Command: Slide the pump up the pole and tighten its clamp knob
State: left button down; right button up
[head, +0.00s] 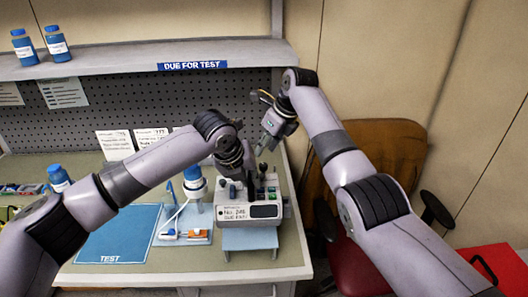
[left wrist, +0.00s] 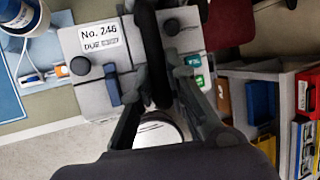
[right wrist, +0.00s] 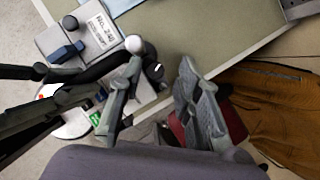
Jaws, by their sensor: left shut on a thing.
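I cannot make out a pole or clamp knob with certainty.
A shelf (head: 130,62) marked "DUE FOR TEST" runs above. A brown chair (head: 375,150) stands right of the bench (head: 290,255).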

pick_arm(q)
jog(key=shift+w+r, duration=0.1)
jog(key=shift+r, duration=0.15)
jog(key=c, duration=2)
grip_release()
jog(key=o, duration=0.4)
jog(key=shift+s, duration=0.2)
jog(key=shift+o, duration=0.4)
jog(key=shift+f, duration=0.15)
jog(key=v, duration=1.2)
